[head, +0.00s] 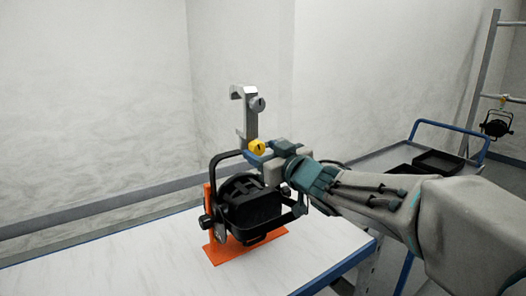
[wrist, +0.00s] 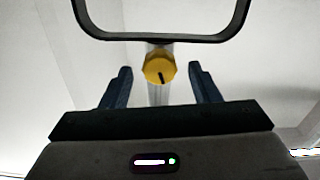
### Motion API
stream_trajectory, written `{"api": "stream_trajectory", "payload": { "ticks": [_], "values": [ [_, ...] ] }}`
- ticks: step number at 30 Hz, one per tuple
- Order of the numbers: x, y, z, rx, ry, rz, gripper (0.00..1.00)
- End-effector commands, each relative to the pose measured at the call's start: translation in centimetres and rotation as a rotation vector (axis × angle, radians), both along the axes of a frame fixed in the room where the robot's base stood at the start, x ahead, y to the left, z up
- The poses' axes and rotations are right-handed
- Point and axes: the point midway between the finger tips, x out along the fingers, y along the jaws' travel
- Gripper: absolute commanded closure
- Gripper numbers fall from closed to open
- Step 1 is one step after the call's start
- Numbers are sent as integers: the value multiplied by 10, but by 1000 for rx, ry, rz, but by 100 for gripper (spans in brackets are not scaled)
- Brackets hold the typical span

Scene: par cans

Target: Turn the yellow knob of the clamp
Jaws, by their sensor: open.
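The yellow knob (head: 257,147) sits low on the grey hook clamp (head: 250,115), which stands upright above the black par can (head: 250,207). In the wrist view the yellow knob (wrist: 159,69) has a dark mark pointing down and lies between and just beyond my fingertips. My gripper (wrist: 162,80) is open, with a blue finger on each side and a gap to the knob on both sides. In the head view my gripper (head: 256,156) reaches in from the right, close to the knob. Its far finger is hidden there.
The par can's black yoke (wrist: 160,38) arches close to my fingers. The can rests on an orange stand (head: 262,252) on a white table (head: 150,255). A grey knob (head: 258,104) sits higher on the clamp. A cart (head: 415,150) with black trays and a hanging par can (head: 496,125) stand at right.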

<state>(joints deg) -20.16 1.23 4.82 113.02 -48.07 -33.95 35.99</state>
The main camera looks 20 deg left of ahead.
Motion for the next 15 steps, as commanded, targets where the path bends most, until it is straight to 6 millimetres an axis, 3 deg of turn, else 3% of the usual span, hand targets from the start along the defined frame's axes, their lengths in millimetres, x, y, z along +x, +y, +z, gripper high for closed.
{"api": "stream_trajectory", "payload": {
  "ticks": [14,15],
  "values": [
    [8,10,0,-1,1,0,44],
    [8,9,0,-1,1,0,55]
  ]
}}
